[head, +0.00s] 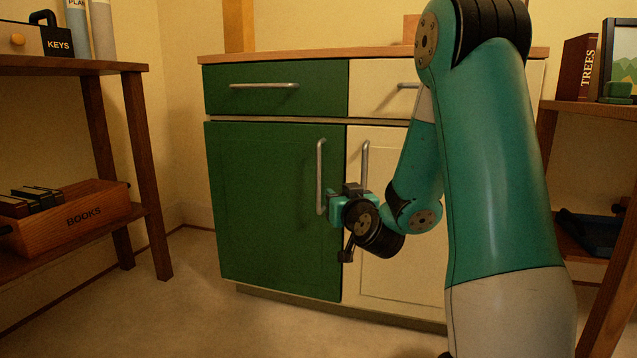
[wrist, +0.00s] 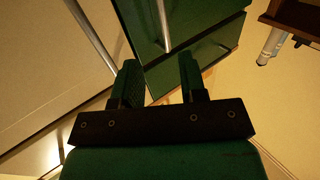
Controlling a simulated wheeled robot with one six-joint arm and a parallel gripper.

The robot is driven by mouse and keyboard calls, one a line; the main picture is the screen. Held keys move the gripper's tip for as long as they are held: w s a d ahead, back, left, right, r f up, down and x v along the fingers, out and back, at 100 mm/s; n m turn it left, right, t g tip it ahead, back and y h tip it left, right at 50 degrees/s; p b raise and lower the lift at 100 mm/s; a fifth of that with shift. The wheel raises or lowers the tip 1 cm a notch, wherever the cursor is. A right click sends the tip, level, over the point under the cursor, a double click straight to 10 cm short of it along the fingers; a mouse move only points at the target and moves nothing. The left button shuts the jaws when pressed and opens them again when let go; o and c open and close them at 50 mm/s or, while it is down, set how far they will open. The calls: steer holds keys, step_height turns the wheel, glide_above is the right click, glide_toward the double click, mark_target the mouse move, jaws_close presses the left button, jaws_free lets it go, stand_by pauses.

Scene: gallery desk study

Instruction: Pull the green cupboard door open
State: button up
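The green cupboard door (head: 265,215) is at the lower left of the cabinet and looks shut. Its upright silver handle (head: 320,178) is near the door's right edge. My gripper (head: 333,203) is in front of the door, by the lower part of this handle. In the wrist view my gripper (wrist: 160,75) is open, with its two fingers apart. The handle (wrist: 163,24) lies ahead, in line with the gap between the fingers, and nothing is visibly clamped. The exact distance from fingers to handle cannot be told.
The cream door (head: 400,235) with its own upright handle (head: 365,163) is right beside the green door. A green drawer (head: 230,100) is above. A shelf with a books box (head: 85,215) stands left; another shelf (head: 590,108) stands right. The floor (head: 180,310) in front is clear.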

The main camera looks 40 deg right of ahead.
mark_target(320, 178)
steer(key=p+x, duration=1)
steer(key=x, duration=0.1)
steer(key=shift+w+r+p, duration=0.25)
steer(key=shift+r+p, duration=0.1)
steer(key=shift+r, duration=0.05)
steer(key=x, duration=0.3)
steer(key=shift+w+d+f, duration=0.15)
steer(key=shift+w+f, duration=0.1)
steer(key=shift+f, duration=0.15)
steer(key=shift+w+d, duration=0.25)
steer(key=shift+w, duration=0.2)
